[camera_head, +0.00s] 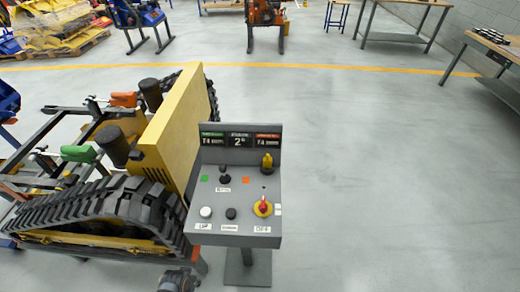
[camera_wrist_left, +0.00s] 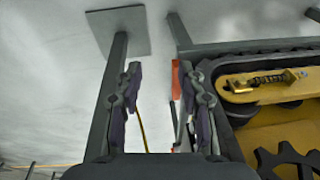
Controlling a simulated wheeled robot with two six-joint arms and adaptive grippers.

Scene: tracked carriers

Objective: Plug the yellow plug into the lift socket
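A grey control panel (camera_head: 236,190) on a post stands in the middle of the head view. The yellow plug (camera_head: 267,164) is upright at the panel's upper right. A black plug-like piece (camera_head: 225,178) is left of it, and a white round part (camera_head: 206,212) and a dark one (camera_head: 231,213) are lower down. I cannot tell which of these is the lift socket; the small labels are hard to read. My left gripper (camera_wrist_left: 158,82) is open and empty in the left wrist view, pointing at the floor area by a post. My right gripper is not in view.
A yellow tracked carrier (camera_head: 172,125) with a black track (camera_head: 105,205) stands directly left of the panel. Floor to the right is clear.

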